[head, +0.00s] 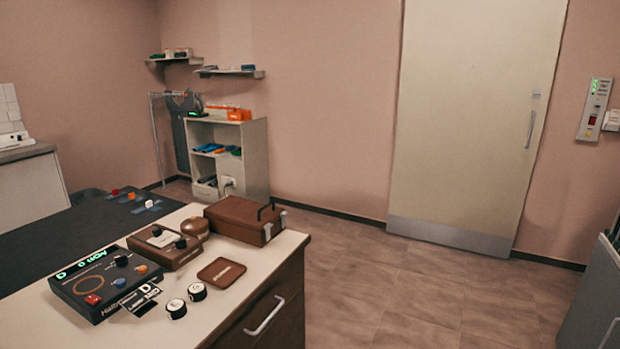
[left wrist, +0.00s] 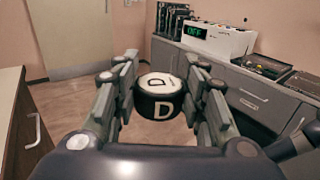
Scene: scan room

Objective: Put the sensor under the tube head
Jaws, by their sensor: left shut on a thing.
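In the left wrist view my left gripper (left wrist: 160,80) is shut on a short round black puck (left wrist: 161,104) with a white top and a white label, both marked D. This looks like the sensor; its sides are partly hidden by the fingers. The puck is held up, with floor and cabinets far behind it. Neither gripper shows in the head view. I cannot make out a tube head in either view.
In the head view a desk (head: 232,320) holds a meter (head: 104,278) with a green display, two white-topped pucks (head: 176,308) (head: 197,291), a D card (head: 140,299), a brown case (head: 245,218) and a brown pad (head: 221,272). Open floor (head: 400,290) lies right of it, before a door (head: 475,120).

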